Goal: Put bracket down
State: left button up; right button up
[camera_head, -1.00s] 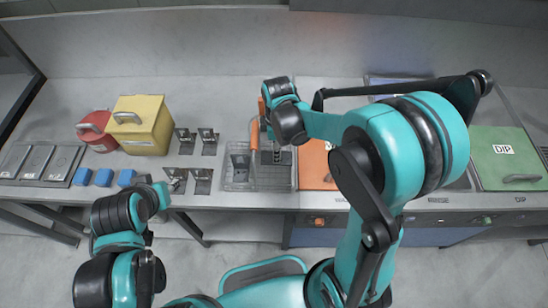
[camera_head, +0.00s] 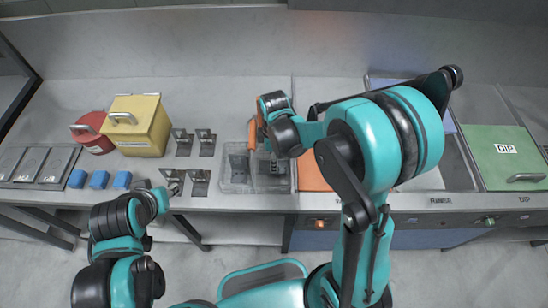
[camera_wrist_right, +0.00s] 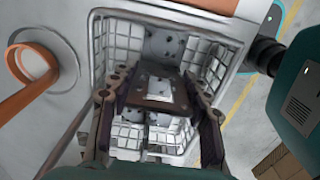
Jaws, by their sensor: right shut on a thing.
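My right gripper (camera_wrist_right: 159,80) is shut on a dark metal bracket (camera_wrist_right: 160,100) in the right wrist view. It holds the bracket over a white wire basket (camera_wrist_right: 101,45), with basket walls on both sides. Whether the bracket touches the basket floor cannot be told. Other light metal bracket plates (camera_wrist_right: 163,42) show in the basket beyond the held one. In the head view the basket (camera_head: 236,185) stands at mid-counter, and my right wrist hides most of the gripper. My left gripper (camera_head: 145,184) is low at the counter's front edge; its fingers are too small to read.
Several loose brackets (camera_head: 204,142) stand left of the basket. Further left are a yellow box (camera_head: 138,125), a red canister (camera_head: 92,132) and blue blocks (camera_head: 99,179). An orange handle (camera_head: 252,134) rises beside the basket. A green DIP lid (camera_head: 505,157) lies far right.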

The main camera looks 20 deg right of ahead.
jog(key=shift+f, duration=0.2)
jog(key=o, duration=1.5)
jog(key=shift+r, duration=0.1)
jog(key=shift+r, duration=0.2)
notch_tip(320, 180, up, 13)
jog(key=p, duration=0.4)
jog(key=shift+f, duration=0.2)
jog(key=shift+s+d+r+m+t, duration=0.75)
jog(key=shift+s+r+m+t, duration=0.35)
jog(key=shift+s+m, duration=1.05)
jog(key=shift+s+d+r+m+t, duration=0.85)
jog(key=shift+s+m+t, duration=0.6)
jog(key=shift+m, duration=1.35)
jog(key=shift+s+d+r+m+t, duration=0.65)
jog(key=shift+s+r+m+t, duration=0.4)
jog(key=shift+s+m, duration=1.15)
